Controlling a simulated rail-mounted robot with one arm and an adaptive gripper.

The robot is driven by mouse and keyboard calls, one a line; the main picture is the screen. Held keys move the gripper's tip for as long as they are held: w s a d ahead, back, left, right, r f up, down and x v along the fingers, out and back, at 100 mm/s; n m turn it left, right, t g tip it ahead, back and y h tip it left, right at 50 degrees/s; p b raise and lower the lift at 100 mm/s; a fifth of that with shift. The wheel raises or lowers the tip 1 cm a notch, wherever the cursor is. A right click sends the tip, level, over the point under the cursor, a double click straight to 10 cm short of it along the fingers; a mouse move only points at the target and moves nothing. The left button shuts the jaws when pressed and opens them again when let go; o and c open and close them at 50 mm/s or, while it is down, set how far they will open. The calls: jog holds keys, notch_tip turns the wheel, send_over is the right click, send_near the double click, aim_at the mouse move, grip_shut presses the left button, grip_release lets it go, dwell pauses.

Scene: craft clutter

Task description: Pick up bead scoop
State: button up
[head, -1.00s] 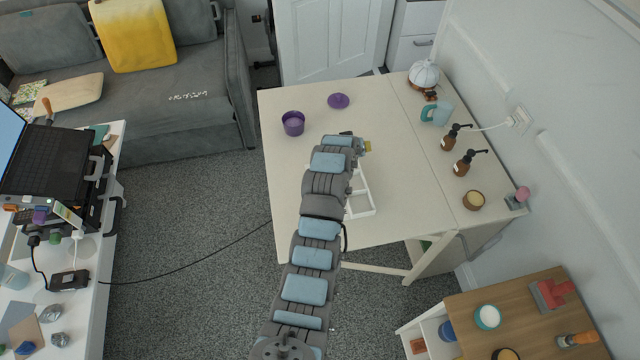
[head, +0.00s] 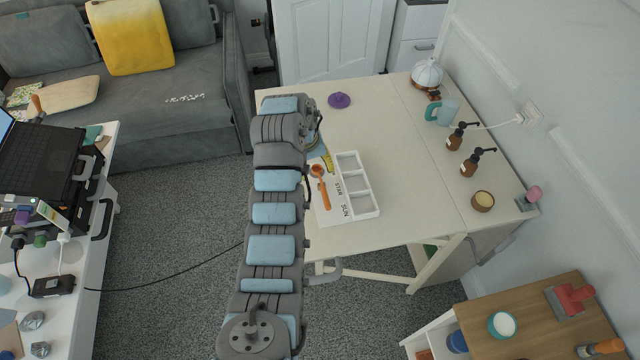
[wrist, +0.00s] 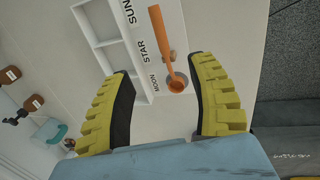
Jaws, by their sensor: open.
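The bead scoop (head: 322,182) is orange with a long handle and a small round bowl. It lies on the white table beside a white divided tray (head: 376,212), over a sheet printed with words. In the wrist view the scoop (wrist: 169,52) shows beyond my gripper, its bowl toward the gap between the fingers. My gripper (wrist: 165,95) has yellow ribbed fingers spread wide with nothing between them. In the head view only a yellow bit of my gripper (head: 328,162) shows past my arm, near the scoop's bowl. The tray also shows in the wrist view (wrist: 98,44).
A purple lid (head: 339,100) lies at the back of the table. Brown pump bottles (head: 470,163), a teal mug (head: 441,113) and a small round jar (head: 483,201) stand along the right side. The table's middle right is clear.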

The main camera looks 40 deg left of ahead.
aim_at(325, 195)
jog(key=f, duration=0.3)
jog(key=w+f, duration=0.1)
jog(key=f, duration=0.2)
jog(key=d+f+p, duration=0.1)
jog(key=f, duration=0.3)
jog(key=shift+w, duration=0.3)
jog(key=shift+w+d+f, duration=0.1)
jog(key=shift+d+f, duration=0.1)
jog(key=shift+f, duration=1)
jog(key=shift+w+d+f, duration=0.1)
jog(key=shift+d+f, duration=0.1)
jog(key=shift+f, duration=1)
grip_shut()
